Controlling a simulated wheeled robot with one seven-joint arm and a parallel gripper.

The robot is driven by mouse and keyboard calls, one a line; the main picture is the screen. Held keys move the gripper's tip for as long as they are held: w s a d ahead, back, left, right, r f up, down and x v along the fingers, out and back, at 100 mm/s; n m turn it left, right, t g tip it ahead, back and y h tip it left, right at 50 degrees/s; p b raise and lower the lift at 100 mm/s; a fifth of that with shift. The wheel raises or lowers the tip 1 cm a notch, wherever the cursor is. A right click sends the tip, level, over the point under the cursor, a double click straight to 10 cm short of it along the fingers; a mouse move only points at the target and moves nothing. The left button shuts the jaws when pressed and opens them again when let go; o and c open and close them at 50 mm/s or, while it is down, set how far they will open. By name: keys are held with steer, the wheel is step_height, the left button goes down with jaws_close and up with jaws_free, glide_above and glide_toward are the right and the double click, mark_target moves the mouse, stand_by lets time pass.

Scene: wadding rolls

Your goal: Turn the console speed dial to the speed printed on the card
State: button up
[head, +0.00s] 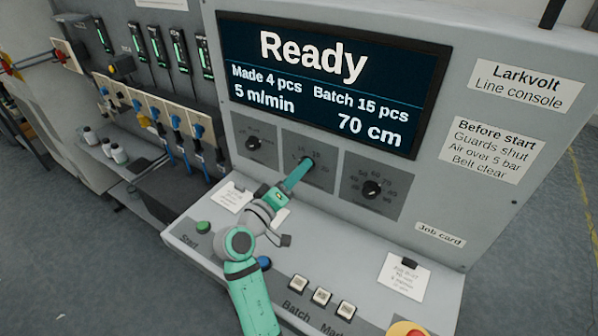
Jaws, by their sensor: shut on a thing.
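The console screen (330,80) reads "Ready", "Made 4 pcs", "Batch 15 pcs", "5 m/min" and "70 cm". Below it are a left dial (253,144), a middle dial with small numbers around it, and a right dial (371,189). My gripper (306,163) is at the middle dial on its grey panel (320,187) and shut on its knob, which it hides. The job card (405,277) is clipped on the sloping desk below its "Job card" label (440,234). Its print is too small to read.
Another card (231,197) lies on the desk's left side. A green button (204,227), a blue button (264,263), several white buttons (321,296) and a red-and-yellow stop button (406,330) are near my arm. A valve panel (160,112) stands left.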

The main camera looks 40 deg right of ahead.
stand_by(0.4)
steer(key=o, duration=1)
steer(key=shift+o, duration=0.2)
steer(key=v, duration=1.1)
steer(key=shift+w, duration=0.1)
